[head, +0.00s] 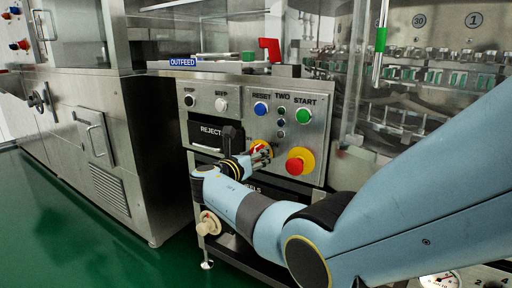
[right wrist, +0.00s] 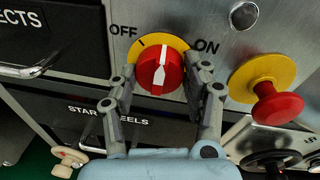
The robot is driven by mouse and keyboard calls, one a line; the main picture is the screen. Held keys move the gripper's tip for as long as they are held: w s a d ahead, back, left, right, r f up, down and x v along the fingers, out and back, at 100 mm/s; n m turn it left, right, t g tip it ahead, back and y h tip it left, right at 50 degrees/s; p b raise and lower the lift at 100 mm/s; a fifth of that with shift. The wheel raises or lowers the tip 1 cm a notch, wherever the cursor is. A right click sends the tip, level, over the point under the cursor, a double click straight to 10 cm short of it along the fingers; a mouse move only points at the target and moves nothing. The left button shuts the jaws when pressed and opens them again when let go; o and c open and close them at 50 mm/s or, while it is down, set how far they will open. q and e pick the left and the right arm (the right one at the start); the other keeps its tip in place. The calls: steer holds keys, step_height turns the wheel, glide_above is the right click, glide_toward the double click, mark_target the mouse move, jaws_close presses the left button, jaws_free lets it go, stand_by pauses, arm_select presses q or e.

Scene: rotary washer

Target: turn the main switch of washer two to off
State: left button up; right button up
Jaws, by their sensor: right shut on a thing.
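The main switch of washer two is a red knob (right wrist: 160,70) with a white pointer, on a yellow round plate (right wrist: 176,44) between the printed words OFF and ON. The pointer stands about upright, between the two words. My right gripper (right wrist: 163,76) has its fingers on either side of the knob and is shut on it. In the head view the right gripper (head: 261,154) is at the panel marked TWO (head: 292,130), and its fingers mostly hide the switch. My left gripper is not in view.
A red emergency button (head: 298,162) on a yellow plate sits just right of the switch; it also shows in the right wrist view (right wrist: 277,105). Blue RESET (head: 261,108) and green START (head: 303,115) buttons are above. The REJECTS drawer (head: 204,135) is to the left.

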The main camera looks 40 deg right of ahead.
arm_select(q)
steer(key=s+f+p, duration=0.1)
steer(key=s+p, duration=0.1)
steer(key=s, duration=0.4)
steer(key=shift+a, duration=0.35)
arm_select(e)
steer(key=shift+w+a+n+g, duration=0.1)
steer(key=shift+n+g, duration=0.25)
steer(key=shift+n, duration=1.7)
steer(key=shift+n+g, duration=0.35)
steer(key=shift+n, duration=1.7)
steer(key=o, duration=1.2)
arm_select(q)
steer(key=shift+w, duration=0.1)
arm_select(e)
steer(key=v, duration=1.2)
steer(key=shift+f, duration=0.1)
